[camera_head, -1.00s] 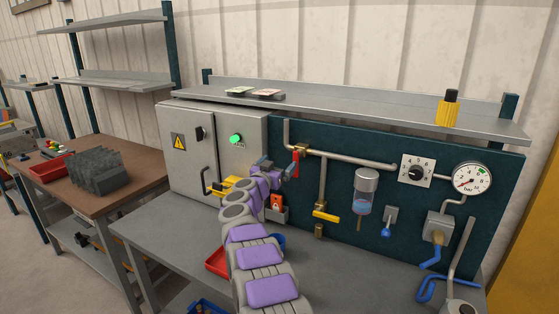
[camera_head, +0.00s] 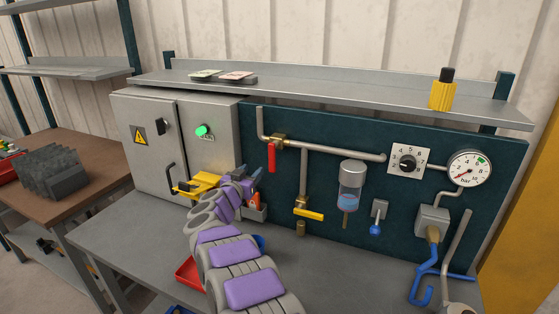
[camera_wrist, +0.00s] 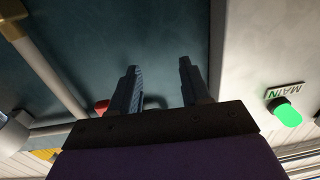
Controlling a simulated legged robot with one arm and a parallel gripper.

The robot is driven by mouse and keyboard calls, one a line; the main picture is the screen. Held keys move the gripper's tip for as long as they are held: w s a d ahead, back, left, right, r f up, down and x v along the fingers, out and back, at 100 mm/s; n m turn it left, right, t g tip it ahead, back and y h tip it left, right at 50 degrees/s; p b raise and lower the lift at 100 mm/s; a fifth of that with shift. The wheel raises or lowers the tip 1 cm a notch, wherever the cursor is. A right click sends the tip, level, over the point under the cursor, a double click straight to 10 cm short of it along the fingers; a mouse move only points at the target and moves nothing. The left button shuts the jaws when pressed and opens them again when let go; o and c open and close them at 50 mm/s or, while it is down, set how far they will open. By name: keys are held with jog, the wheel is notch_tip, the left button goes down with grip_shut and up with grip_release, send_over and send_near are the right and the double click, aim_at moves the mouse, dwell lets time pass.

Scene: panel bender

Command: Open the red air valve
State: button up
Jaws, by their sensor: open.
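The red air valve (camera_head: 271,157) is a red lever on a brass body (camera_head: 279,139) in the pipe at the upper left of the dark green panel. Its lever hangs straight down, across the horizontal pipe. My gripper (camera_head: 242,178) is lower and left of the lever, in front of the panel's left edge, apart from it. In the wrist view my gripper (camera_wrist: 157,66) has its two fingers spread with nothing between them. A piece of the red lever (camera_wrist: 102,106) shows beside the left finger, partly hidden by the gripper.
A grey cabinet (camera_head: 150,110) with a green lamp (camera_head: 202,130) stands left of the panel. A yellow clamp-like part (camera_head: 195,185) is close to my gripper. A yellow valve lever (camera_head: 309,214) sits lower right. A shelf (camera_head: 330,92) overhangs the panel.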

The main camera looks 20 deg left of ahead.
jog(key=s+a+p, duration=0.1)
jog(key=s+a, duration=0.1)
jog(key=s, duration=0.6)
jog(key=s+a+p, duration=0.2)
jog(key=s, duration=0.6)
jog(key=shift+a+f, duration=0.2)
jog(key=shift+a, duration=0.15)
dwell(0.7)
jog(key=shift+d+r+p, duration=0.15)
jog(key=shift+d+p, duration=0.1)
jog(key=shift+p, duration=0.6)
